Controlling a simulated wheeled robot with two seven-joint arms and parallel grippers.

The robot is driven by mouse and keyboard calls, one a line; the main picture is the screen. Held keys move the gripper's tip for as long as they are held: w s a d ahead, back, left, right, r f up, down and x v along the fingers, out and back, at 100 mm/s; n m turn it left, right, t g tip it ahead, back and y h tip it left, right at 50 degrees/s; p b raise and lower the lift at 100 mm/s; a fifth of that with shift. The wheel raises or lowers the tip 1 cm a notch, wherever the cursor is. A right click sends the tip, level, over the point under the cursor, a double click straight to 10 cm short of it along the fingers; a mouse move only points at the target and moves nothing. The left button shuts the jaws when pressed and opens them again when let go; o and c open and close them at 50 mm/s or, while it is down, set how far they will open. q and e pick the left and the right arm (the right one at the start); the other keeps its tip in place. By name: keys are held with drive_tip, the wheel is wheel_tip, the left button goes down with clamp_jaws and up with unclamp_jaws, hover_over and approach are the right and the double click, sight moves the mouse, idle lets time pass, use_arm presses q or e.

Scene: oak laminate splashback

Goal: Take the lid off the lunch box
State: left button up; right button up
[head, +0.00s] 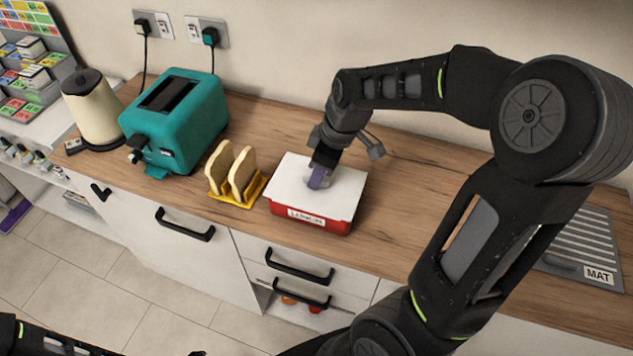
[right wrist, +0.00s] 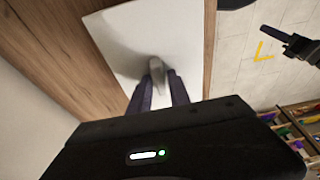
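The lunch box (head: 312,219) is red with a "LUNCH" label and stands on the wooden worktop. Its white lid (head: 291,184) sits on top; the lid also fills the upper middle of the right wrist view (right wrist: 165,35). My right gripper (head: 319,180) points down at the lid's middle. In the right wrist view its fingers (right wrist: 161,80) are close together on either side of the small grey lid handle (right wrist: 157,66) and look closed on it. Of my left arm, only dark parts show at the bottom left of the head view; its finger state cannot be made out.
A yellow toast rack (head: 238,201) with bread slices stands close left of the box. Further left are a teal toaster (head: 178,125) and a cream kettle (head: 92,108). A grey mat (head: 590,245) lies at the right.

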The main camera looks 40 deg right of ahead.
clamp_jaws()
drive_tip(key=shift+r, duration=0.1)
idle(0.3)
wheel_tip(320, 180, up, 10)
drive_tip(key=b, duration=0.1)
idle(0.3)
idle(0.5)
